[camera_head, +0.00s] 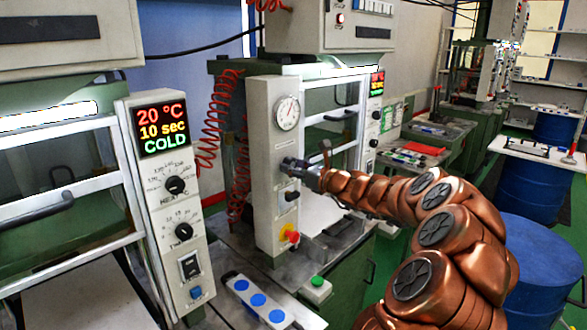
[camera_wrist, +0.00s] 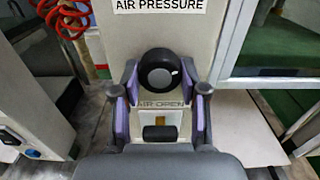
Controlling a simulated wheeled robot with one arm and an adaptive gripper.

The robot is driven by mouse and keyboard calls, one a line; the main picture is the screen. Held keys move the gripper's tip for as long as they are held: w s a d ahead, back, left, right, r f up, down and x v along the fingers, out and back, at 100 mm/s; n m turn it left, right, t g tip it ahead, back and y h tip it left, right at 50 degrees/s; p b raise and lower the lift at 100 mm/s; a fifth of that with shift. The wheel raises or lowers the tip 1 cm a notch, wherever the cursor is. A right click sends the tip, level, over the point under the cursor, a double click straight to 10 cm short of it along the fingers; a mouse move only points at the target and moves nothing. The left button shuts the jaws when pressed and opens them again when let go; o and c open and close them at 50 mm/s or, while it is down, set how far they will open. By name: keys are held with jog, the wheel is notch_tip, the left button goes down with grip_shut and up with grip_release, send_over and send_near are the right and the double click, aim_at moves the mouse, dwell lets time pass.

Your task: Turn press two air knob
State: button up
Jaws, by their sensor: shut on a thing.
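The air knob (camera_wrist: 158,72) is round and black with a white mark on its right side. It sits on the pale front panel (camera_head: 262,190) of the middle press, below the round pressure gauge (camera_head: 287,112). My gripper (camera_wrist: 160,78) has its purple-padded fingers on the knob's left and right sides and is shut on it. In the head view my gripper (camera_head: 297,167) reaches the panel from the right and largely hides the knob. The label AIR OPEN (camera_wrist: 161,104) shows below the knob, with a black switch (camera_wrist: 160,132) under it.
A red-and-yellow emergency button (camera_head: 290,235) is lower on the same panel. The left press's control panel (camera_head: 165,225) reads 20 °C, 10 sec, COLD. A tray with blue discs (camera_head: 230,280) lies in front. A blue barrel (camera_head: 537,262) stands at the right, beyond my arm.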

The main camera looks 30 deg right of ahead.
dwell(0.3)
jog(key=o, duration=1.1)
jog(key=shift+o, duration=0.2)
jog(key=v, duration=1.2)
